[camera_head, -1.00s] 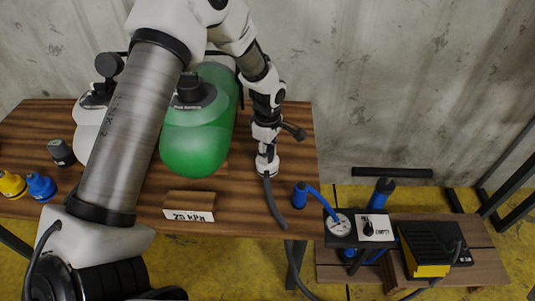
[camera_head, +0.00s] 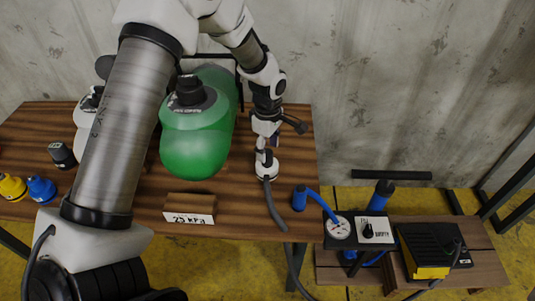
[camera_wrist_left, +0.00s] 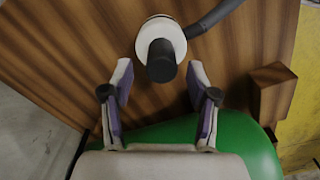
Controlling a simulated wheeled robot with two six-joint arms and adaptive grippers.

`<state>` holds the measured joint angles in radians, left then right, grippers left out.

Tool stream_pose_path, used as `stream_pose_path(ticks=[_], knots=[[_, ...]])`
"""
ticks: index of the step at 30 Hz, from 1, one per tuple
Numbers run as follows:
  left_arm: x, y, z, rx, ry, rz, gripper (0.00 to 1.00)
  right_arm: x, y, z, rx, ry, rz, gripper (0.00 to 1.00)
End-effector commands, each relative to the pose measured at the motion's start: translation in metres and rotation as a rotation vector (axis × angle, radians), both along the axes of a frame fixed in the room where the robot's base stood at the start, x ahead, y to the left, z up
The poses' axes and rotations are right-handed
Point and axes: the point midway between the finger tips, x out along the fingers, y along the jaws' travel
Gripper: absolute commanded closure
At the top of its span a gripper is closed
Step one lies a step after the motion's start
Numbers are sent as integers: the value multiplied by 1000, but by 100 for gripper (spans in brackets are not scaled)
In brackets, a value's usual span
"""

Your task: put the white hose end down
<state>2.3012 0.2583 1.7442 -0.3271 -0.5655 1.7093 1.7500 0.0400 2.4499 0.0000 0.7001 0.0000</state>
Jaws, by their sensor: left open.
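The white hose end (camera_head: 267,170) stands on the wooden table near its right part, with a dark grey hose (camera_head: 275,205) running from it over the front edge. In the left wrist view the hose end (camera_wrist_left: 175,31) shows as a white ring with a dark stub in the middle. My left gripper (camera_head: 266,148) is above it, pointing down. In the wrist view its fingers (camera_wrist_left: 160,78) are open, one on each side of the dark stub, with visible gaps. My right gripper is not in view.
A wooden block with a "25 kPa" label (camera_head: 190,218) stands in front. A blue hose end (camera_head: 299,198) is at the table's right edge. Blue and yellow caps (camera_head: 41,188) are far left.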

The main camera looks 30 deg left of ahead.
Motion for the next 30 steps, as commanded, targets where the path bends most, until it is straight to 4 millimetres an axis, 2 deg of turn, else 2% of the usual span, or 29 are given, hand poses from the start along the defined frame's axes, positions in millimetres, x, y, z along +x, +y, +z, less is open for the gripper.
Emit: stream_pose_path(ticks=[1,3,6,10,14,30], knots=[[1,0,18,-1,-5,0,41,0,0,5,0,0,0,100],[1,0,37,0,-5,0,41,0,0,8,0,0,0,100],[1,0,61,0,-4,-1,41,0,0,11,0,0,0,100],[1,0,80,0,-2,-1,41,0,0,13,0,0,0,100],[0,0,85,0,0,-1,41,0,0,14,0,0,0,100],[0,0,85,0,0,0,41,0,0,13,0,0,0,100]])
